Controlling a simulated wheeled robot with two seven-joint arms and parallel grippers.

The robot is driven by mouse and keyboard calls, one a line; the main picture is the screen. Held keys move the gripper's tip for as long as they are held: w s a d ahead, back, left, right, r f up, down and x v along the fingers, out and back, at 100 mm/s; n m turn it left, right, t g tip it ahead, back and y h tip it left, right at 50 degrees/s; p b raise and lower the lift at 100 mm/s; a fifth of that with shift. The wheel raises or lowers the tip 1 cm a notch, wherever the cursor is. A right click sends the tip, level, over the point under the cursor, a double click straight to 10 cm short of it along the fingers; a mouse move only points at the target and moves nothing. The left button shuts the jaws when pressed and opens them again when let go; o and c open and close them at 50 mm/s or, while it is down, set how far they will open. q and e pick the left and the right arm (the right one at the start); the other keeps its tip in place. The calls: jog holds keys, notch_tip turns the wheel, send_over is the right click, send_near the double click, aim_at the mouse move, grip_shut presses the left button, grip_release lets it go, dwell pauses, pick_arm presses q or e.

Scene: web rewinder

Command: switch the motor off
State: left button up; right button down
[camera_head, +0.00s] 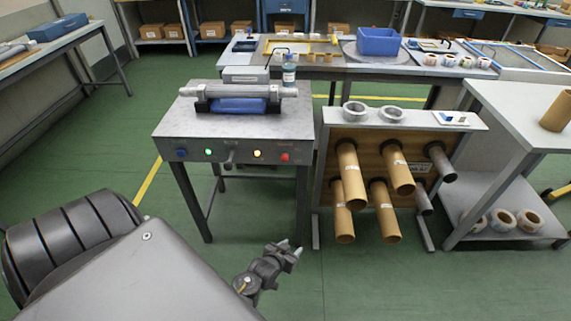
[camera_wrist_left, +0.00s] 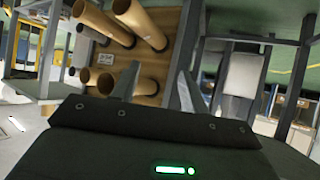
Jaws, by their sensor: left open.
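The rewinder (camera_head: 235,125) is a grey metal table with a roller on top. Its front panel (camera_head: 218,153) carries a blue button (camera_head: 181,153), a lit green lamp (camera_head: 208,152), a dark lever-like switch (camera_head: 230,158), a lit yellow lamp (camera_head: 257,154) and a red button (camera_head: 285,157). I cannot tell which control is for the motor. My left gripper (camera_head: 290,247) is below and in front of the panel's right end, apart from it. In the left wrist view its two fingers (camera_wrist_left: 157,70) stand apart with nothing between them. My right gripper is out of view.
A rack (camera_head: 448,122) with several cardboard tubes (camera_head: 351,175) stands right of the rewinder. A grey shelf table (camera_head: 515,105) is farther right. A spray-like bottle (camera_head: 289,72) stands behind the roller. The green floor before the rewinder is clear.

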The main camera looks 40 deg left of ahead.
pick_arm(q)
jog(key=w+a+r+n+t+y+b, duration=0.1)
jog(key=w+a+r+t, duration=0.15)
jog(key=r, duration=0.45)
jog(key=w+a+r+n+t+y+b, duration=0.1)
jog(key=w+a+r+y, duration=0.2)
jog(key=r, duration=0.4)
jog(key=n+t+y, duration=0.1)
jog(key=t, duration=0.1)
send_near(283, 160)
jog(key=x, duration=1.1)
jog(key=shift+w+f, duration=0.1)
jog(key=shift+w, duration=0.1)
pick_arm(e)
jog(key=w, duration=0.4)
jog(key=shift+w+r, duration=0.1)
